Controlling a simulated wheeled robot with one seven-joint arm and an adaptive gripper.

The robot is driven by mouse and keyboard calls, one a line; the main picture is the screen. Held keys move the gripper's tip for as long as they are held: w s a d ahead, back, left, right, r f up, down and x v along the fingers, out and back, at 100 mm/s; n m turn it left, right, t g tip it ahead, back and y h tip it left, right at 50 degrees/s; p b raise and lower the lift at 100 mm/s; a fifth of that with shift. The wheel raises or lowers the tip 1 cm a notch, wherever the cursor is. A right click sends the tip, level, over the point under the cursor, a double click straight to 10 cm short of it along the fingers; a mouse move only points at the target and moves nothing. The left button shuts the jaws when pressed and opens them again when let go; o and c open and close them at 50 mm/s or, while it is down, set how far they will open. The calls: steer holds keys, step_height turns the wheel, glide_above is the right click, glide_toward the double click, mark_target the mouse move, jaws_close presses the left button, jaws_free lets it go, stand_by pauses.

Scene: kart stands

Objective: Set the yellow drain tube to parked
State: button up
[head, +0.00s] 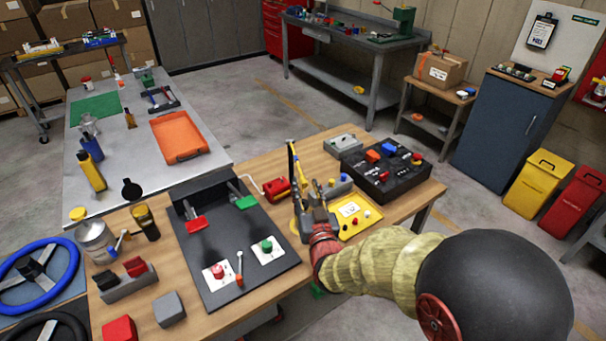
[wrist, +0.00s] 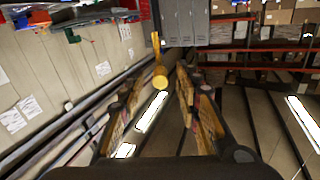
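The yellow drain tube (head: 297,176) stands upright near the back edge of the wooden bench, left of the yellow tray. My gripper (head: 316,190) is just right of the tube and close to it, its fingers pointing up. The wrist view shows a yellow rod with a round yellow end (wrist: 160,78), which looks like the tube, in line with the gap between my fingers. My gripper (wrist: 161,95) is open there, with a clear gap between the fingers and nothing gripped. Contact with the tube cannot be told. My gripper and arm partly hide the tube's lower part.
A black panel (head: 207,280) with levers and buttons lies left of my gripper. A yellow tray (head: 342,222), a black box (head: 365,184) with coloured parts, a red device (head: 276,188) and a grey box (head: 342,142) crowd around it. Free air lies above the bench.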

mark_target(298, 165)
steer(key=b+x, duration=0.1)
steer(key=x, duration=0.6)
steer(key=shift+w+f, duration=0.1)
steer(key=shift+c, duration=0.6)
jaws_close()
